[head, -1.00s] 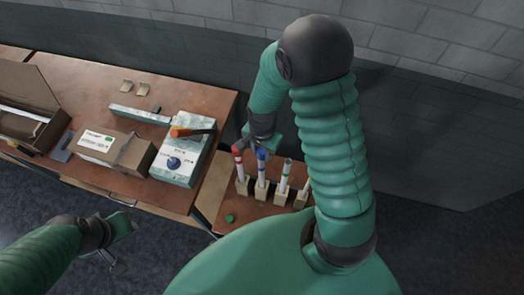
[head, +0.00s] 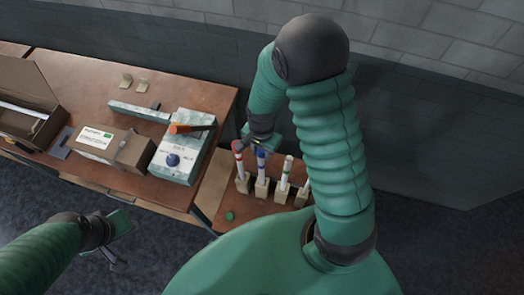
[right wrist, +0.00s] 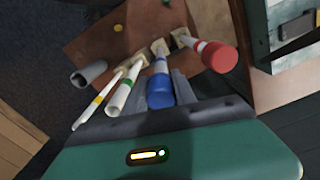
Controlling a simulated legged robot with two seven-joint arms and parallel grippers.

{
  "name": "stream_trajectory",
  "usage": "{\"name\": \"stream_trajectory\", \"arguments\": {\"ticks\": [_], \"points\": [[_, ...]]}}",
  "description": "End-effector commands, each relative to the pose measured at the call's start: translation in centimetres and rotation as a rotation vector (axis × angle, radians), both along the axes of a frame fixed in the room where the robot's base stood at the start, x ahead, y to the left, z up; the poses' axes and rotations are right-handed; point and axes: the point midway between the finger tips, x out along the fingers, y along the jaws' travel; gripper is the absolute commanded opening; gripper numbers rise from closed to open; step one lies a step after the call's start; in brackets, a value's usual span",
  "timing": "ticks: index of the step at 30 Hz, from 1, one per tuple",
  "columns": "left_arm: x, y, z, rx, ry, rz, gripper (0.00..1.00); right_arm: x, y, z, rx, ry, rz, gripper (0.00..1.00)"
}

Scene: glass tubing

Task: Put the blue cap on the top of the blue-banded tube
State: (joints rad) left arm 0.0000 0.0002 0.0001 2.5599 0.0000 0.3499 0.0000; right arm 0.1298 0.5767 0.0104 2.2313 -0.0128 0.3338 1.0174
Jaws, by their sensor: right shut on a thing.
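The blue cap (right wrist: 160,92) is between the fingers of my right gripper (right wrist: 178,88), which is shut on it. In the right wrist view the cap lines up with the top of the blue-banded tube (right wrist: 160,66); I cannot tell whether it is fully seated. In the head view my right gripper (head: 260,142) is at the top of the blue-banded tube (head: 262,171), which stands upright in a wooden block. My left gripper (head: 116,260) hangs at the lower left, far from the tubes; its jaw opening is unclear.
A red-capped tube (right wrist: 215,55) stands close beside the blue-banded one. On the other side are a green-banded tube (right wrist: 120,95) and a yellow-banded tube (right wrist: 97,100). A green cap (head: 230,216) lies on the table. A hot-plate-like device (head: 181,150) and cardboard box (head: 113,148) stand to the left.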

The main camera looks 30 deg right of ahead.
Motion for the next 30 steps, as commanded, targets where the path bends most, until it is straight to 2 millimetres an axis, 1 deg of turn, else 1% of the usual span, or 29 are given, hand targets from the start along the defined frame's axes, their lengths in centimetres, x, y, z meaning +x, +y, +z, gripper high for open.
{"name": "stream_trajectory", "arguments": {"ticks": [1,13,14,18,19,20,26,30], "points": [[0.00,0.00,-0.29,0.000,0.000,0.000,0.36,-0.46,0.13,-0.57,0.002,0.013,0.001,0.00],[0.00,0.00,-0.26,0.000,0.000,0.000,0.36,-0.51,0.18,-0.59,0.002,0.014,0.002,0.00],[0.00,0.00,-0.26,0.000,0.000,0.000,0.36,-0.50,0.17,-0.58,0.002,0.014,0.001,0.33],[-0.01,0.00,-0.23,0.000,0.000,0.000,0.36,-0.35,0.15,-0.48,0.001,0.009,0.001,0.51],[0.00,0.00,-0.22,0.000,0.000,0.000,0.36,-0.31,0.14,-0.45,0.002,0.008,0.001,0.55],[0.00,0.00,-0.21,0.000,0.000,0.000,0.36,-0.28,0.12,-0.42,0.001,0.007,0.001,0.57],[0.00,0.00,-0.16,0.000,0.000,0.000,0.36,-0.23,0.10,-0.27,0.001,0.004,0.001,0.57],[-0.01,0.00,-0.15,0.000,0.000,0.000,0.36,-0.20,0.08,-0.22,0.000,0.002,0.001,0.74]]}}
